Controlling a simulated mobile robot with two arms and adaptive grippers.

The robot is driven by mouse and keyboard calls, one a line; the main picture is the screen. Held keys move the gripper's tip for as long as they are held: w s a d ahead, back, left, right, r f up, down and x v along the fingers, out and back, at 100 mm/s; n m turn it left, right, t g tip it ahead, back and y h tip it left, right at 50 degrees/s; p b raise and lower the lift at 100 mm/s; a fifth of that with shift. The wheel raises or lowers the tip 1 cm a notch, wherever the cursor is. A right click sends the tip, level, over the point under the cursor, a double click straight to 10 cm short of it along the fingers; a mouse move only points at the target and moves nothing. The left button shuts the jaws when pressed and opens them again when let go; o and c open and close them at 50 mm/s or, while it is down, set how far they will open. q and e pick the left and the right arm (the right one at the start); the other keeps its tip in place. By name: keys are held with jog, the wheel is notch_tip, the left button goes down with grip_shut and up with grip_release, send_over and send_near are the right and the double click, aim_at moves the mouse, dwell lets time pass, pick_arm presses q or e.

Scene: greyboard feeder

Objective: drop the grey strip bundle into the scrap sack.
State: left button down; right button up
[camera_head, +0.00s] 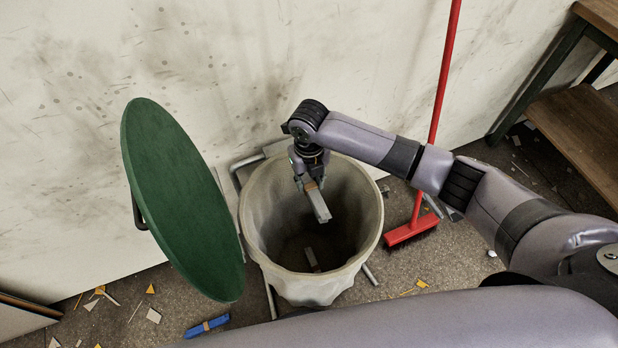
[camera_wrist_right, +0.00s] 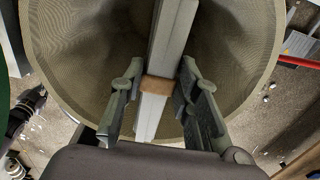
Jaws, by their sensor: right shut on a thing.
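The grey strip bundle (camera_head: 320,207) is a long, narrow pack with a brown band around it. My right gripper (camera_head: 309,183) is shut on it and holds it tilted over the open mouth of the scrap sack (camera_head: 262,226). The sack is a pale, round, open-topped bag on a metal frame. In the right wrist view the bundle (camera_wrist_right: 172,40) runs between the two fingers (camera_wrist_right: 157,100), with the band at their tips and the sack's wall (camera_wrist_right: 85,50) around it. A similar small grey piece (camera_head: 312,258) lies deep inside the sack. My left gripper is not in view.
A green round lid (camera_head: 180,200) stands tilted open at the sack's left. A red broom (camera_head: 410,232) leans on the wall at the right. Scraps and a blue object (camera_head: 207,327) lie on the floor. A wooden shelf (camera_head: 580,125) stands at far right.

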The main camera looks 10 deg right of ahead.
aim_at(309, 183)
jog(key=o, duration=1.3)
jog(key=shift+c, duration=0.2)
notch_tip(309, 183, up, 12)
jog(key=shift+s+f, duration=0.1)
jog(key=shift+f, duration=0.05)
